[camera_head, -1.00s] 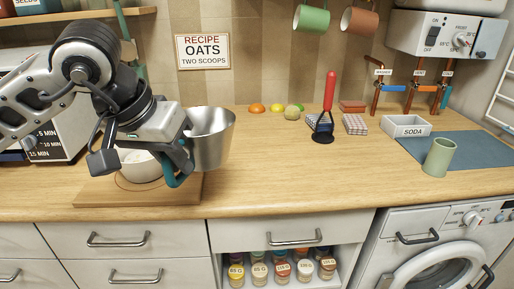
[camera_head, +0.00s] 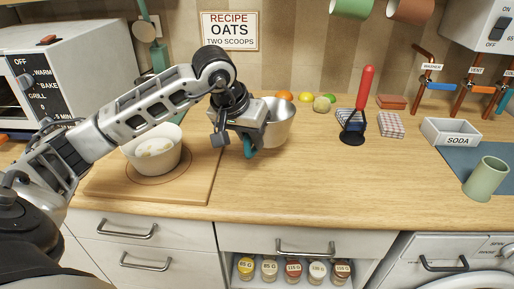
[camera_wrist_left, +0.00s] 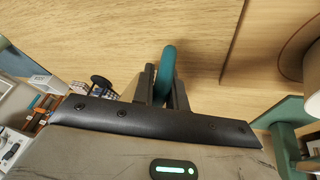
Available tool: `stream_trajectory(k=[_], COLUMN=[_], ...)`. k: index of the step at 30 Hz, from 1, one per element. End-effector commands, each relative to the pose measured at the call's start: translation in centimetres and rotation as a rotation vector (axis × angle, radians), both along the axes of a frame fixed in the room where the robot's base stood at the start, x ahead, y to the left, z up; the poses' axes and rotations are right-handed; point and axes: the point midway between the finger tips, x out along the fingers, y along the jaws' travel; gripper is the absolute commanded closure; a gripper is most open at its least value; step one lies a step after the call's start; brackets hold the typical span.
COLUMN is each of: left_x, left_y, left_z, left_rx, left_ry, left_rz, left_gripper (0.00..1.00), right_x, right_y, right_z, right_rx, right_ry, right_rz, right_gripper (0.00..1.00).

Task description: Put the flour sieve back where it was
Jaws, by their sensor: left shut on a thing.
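The flour sieve (camera_head: 282,120) is a shiny metal cup with a teal loop handle. In the head view it is upright at the right of the wooden board, over the counter. I cannot tell whether its base touches the counter. My left gripper (camera_head: 247,141) is shut on the handle, on the sieve's near left side, and hides part of the cup. In the left wrist view the teal handle (camera_wrist_left: 168,68) shows between the fingers (camera_wrist_left: 162,88); the metal cup does not show there. My right gripper is not in view.
A white bowl (camera_head: 155,158) stands on the wooden board (camera_head: 150,191) at left. Fruits (camera_head: 322,104) lie behind the sieve. A black masher with a red handle (camera_head: 364,90), a SODA tray (camera_head: 450,132) and a green cup (camera_head: 486,180) stand further right. The front middle counter is clear.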

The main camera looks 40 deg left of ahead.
Motion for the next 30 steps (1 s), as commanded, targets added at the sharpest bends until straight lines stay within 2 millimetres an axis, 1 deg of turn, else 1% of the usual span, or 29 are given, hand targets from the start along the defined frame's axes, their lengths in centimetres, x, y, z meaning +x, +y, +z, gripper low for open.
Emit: stream_trajectory(k=[3, 8, 10, 12, 15, 18, 25, 26, 27, 28, 30], left_x=[1.1, 1.9, 2.4, 2.1, 2.2, 2.3, 2.3, 2.3, 2.3, 2.3, 2.3], left_y=[0.1, 0.3, 0.3, 0.3, 0.3, 0.3, 0.4, 0.4, 0.4, 0.3, 0.3], left_z=[-1.2, -2.1, -3.0, -4.2, -5.3, -5.7, -5.8, -5.9, -5.8, -5.8, -5.8], left_rx=[-0.001, -0.001, -0.002, -0.002, -0.001, 0.0, 0.001, 0.001, 0.001, 0.001, 0.001], left_ry=[-0.002, -0.002, 0.001, 0.005, 0.001, -0.004, -0.005, -0.003, -0.003, -0.003, -0.003], left_rz=[0.001, 0.001, 0.0, 0.0, 0.0, -0.001, 0.0, 0.0, 0.0, 0.0, 0.0], left_gripper=[1.0, 1.0, 1.0, 1.0, 1.0, 1.0, 1.0, 0.83, 0.72, 0.64, 0.64], right_x=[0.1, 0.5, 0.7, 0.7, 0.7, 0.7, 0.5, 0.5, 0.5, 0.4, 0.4], right_y=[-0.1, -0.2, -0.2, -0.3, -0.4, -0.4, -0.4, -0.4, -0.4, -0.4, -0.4], right_z=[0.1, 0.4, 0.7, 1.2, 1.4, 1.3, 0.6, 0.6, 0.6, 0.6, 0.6], right_rx=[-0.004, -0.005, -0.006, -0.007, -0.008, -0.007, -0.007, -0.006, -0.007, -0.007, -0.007], right_ry=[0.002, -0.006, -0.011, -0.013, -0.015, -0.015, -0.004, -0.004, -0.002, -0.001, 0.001], right_rz=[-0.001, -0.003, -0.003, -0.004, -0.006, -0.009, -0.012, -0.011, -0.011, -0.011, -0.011], right_gripper=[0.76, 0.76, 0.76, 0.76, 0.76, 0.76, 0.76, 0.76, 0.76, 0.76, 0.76])
